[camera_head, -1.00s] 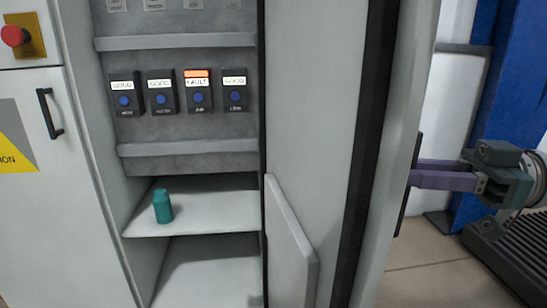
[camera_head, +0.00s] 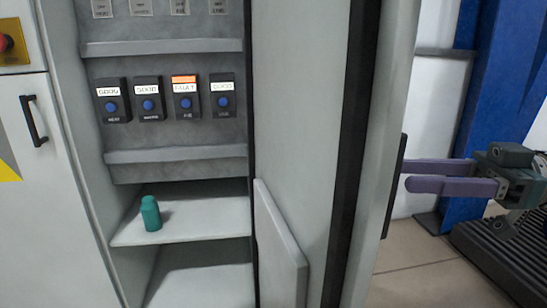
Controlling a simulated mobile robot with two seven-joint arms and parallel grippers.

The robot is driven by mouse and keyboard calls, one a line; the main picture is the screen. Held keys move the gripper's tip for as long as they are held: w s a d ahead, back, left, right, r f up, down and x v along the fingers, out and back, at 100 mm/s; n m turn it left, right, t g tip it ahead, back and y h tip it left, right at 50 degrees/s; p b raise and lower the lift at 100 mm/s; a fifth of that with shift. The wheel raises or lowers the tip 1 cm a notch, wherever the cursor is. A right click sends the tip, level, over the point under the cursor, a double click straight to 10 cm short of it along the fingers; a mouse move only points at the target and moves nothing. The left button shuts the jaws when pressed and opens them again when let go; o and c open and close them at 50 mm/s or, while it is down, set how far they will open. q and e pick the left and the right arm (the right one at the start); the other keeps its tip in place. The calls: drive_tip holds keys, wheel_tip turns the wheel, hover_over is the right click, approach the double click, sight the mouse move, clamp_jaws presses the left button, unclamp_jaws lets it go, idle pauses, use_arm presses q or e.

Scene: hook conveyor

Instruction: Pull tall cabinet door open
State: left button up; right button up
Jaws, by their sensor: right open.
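The tall cabinet door (camera_head: 297,130) stands wide open at the right of the cabinet. Its inner face and dark edge seal show. A dark handle (camera_head: 396,187) is on the door's outer side, seen edge-on. My right gripper (camera_head: 406,175) is at the right, outside the door, with its two purple fingers pointing left at the handle. The fingers are apart, with a gap between them. Whether the tips touch the handle or door cannot be told. My left gripper is out of view.
Inside the cabinet are several dark modules (camera_head: 186,98) with blue buttons, one marked with an orange label. A teal bottle (camera_head: 151,213) stands on a shelf (camera_head: 205,215). A blue pillar (camera_head: 480,90) and dark ribbed base (camera_head: 500,250) are behind my right gripper. Floor shows between.

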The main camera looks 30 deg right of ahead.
drive_tip(key=b+v, duration=0.1)
drive_tip(key=v, duration=0.5)
drive_tip(key=shift+d, duration=0.1)
idle(0.3)
